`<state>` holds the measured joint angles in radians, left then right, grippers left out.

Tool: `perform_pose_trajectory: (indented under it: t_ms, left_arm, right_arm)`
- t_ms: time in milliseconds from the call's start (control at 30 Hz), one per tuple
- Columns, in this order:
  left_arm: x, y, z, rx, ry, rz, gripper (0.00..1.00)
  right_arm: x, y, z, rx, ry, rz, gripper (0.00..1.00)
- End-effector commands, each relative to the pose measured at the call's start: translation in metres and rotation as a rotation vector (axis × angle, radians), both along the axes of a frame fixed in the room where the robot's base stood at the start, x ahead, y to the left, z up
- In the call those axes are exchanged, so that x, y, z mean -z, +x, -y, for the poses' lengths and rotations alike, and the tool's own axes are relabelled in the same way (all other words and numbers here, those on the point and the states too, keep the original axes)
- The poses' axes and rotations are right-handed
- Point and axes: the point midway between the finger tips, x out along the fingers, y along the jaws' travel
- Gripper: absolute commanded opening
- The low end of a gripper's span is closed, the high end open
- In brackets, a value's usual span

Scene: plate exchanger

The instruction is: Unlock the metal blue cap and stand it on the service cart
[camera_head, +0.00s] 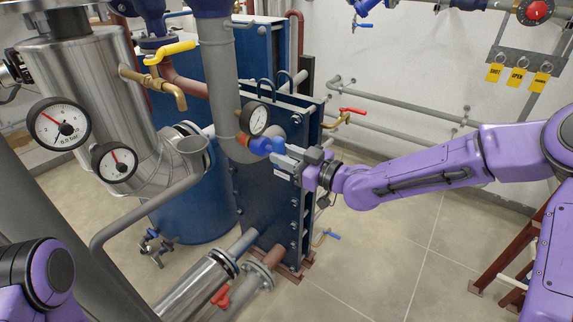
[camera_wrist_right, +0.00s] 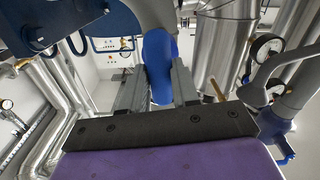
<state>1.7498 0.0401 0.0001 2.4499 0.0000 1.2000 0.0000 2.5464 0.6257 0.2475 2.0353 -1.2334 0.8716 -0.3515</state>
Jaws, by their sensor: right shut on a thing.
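The blue cap (camera_head: 261,146) sits at the front of the plate exchanger, just below a round gauge and beside a grey pipe. My right gripper (camera_head: 281,156) reaches it from the right and is shut on it. In the right wrist view the blue cap (camera_wrist_right: 159,66) stands between the two grey fingers of the gripper (camera_wrist_right: 158,88). Its far end meets a grey pipe. The service cart cannot be made out with certainty. My left gripper is not in view; only a part of my left arm shows at the lower left.
The dark blue plate exchanger (camera_head: 277,200) stands right behind the gripper. A gauge (camera_head: 254,118) and a red-handled valve (camera_head: 352,111) are close by. Pipes and a steel tank (camera_head: 85,90) crowd the left. Tiled floor (camera_head: 385,250) is open at the lower right, beside a red-brown frame (camera_head: 506,262).

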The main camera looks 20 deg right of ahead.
Motion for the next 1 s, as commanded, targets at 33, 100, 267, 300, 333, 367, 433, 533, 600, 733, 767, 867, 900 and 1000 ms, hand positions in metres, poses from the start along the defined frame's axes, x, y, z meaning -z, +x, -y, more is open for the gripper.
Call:
perform_pose_trajectory:
  t_ms: [33,100,267,300,333,367,433,533,600,733,767,867,900,1000]
  left_arm:
    - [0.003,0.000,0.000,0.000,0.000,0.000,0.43]
    - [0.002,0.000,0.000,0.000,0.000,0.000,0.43]
    - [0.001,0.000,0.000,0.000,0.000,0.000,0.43]
    - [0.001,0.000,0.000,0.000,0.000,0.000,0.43]
    - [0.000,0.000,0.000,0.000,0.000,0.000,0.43]
    - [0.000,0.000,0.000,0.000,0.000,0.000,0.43]
    - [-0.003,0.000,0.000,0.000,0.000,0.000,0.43]
    - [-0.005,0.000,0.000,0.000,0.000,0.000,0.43]
    - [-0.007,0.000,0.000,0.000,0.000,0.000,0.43]
    - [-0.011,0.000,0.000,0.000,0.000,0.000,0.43]
    - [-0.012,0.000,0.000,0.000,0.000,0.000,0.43]
    - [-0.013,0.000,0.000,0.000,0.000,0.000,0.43]
    - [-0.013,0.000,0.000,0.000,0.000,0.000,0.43]
    - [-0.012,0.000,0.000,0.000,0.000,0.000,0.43]
  right_arm:
    - [-0.001,0.001,0.000,-0.001,-0.024,0.023,0.00]
    - [-0.002,0.001,0.000,-0.001,-0.032,0.029,0.00]
    - [-0.003,0.001,0.000,-0.001,-0.032,0.029,0.00]
    - [-0.003,0.001,0.000,-0.001,-0.031,0.028,0.00]
    - [-0.004,0.000,0.001,0.000,-0.031,0.028,0.00]
    - [-0.004,-0.001,0.002,0.000,-0.031,0.028,0.00]
    - [-0.005,-0.005,0.006,0.001,-0.031,0.028,0.00]
    - [-0.004,-0.013,0.012,0.003,-0.030,0.026,0.00]
    - [-0.004,-0.018,0.015,0.003,-0.028,0.025,0.00]
    - [-0.004,-0.026,0.021,0.001,-0.027,0.022,0.00]
    - [-0.003,-0.027,0.022,0.000,-0.027,0.022,0.00]
    - [-0.002,-0.031,0.024,-0.001,-0.026,0.023,0.00]
    - [-0.002,-0.031,0.025,-0.001,-0.026,0.023,0.00]
    - [-0.002,-0.031,0.025,-0.001,-0.026,0.022,0.00]
